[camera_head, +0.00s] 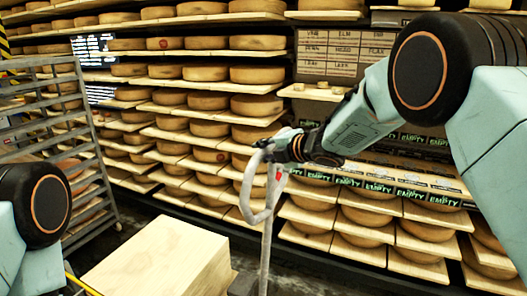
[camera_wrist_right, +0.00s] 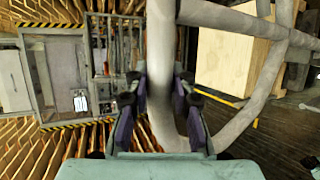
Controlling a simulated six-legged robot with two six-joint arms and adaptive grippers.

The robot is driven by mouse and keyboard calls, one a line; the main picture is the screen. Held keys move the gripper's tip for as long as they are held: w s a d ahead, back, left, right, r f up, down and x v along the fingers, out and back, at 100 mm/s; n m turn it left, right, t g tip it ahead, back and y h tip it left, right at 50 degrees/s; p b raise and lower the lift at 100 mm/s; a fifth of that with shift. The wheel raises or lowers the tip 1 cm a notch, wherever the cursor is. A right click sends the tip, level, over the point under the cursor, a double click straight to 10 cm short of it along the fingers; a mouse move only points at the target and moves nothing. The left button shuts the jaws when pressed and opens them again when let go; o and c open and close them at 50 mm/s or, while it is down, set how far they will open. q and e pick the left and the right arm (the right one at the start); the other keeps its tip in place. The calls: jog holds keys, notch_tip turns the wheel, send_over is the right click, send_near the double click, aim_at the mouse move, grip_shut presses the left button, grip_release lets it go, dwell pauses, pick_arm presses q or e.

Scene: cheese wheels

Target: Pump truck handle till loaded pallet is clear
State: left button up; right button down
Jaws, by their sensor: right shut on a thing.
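The truck handle (camera_head: 250,210) is a grey loop on a thin upright shaft (camera_head: 267,245) in the middle of the head view. My right gripper (camera_head: 277,150) is shut on the top of this loop. In the right wrist view the grey tube (camera_wrist_right: 160,70) runs between the two fingers of my right gripper (camera_wrist_right: 160,105). The load, a pale wooden block (camera_head: 160,255), stands at the bottom, left of the shaft; it also shows in the right wrist view (camera_wrist_right: 225,62). The pallet under it and the floor contact cannot be made out. My left gripper is not in view.
Shelves with many cheese wheels (camera_head: 208,101) fill the back wall. A metal rack (camera_head: 95,150) stands at the left. Low shelves with "EMPTY" labels (camera_head: 410,195) are at the right. Dark floor shows between the load and the shelves.

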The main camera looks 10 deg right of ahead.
jog(key=shift+w+a+r, duration=0.15)
jog(key=shift+w+r, duration=0.1)
jog(key=shift+r, duration=0.05)
jog(key=shift+s+d, duration=0.15)
jog(key=shift+d, duration=0.05)
jog(key=c, duration=1.4)
grip_release()
jog(key=shift+o, duration=1.4)
jog(key=shift+a+f, duration=0.1)
jog(key=shift+f, duration=0.1)
jog(key=v, duration=1.2)
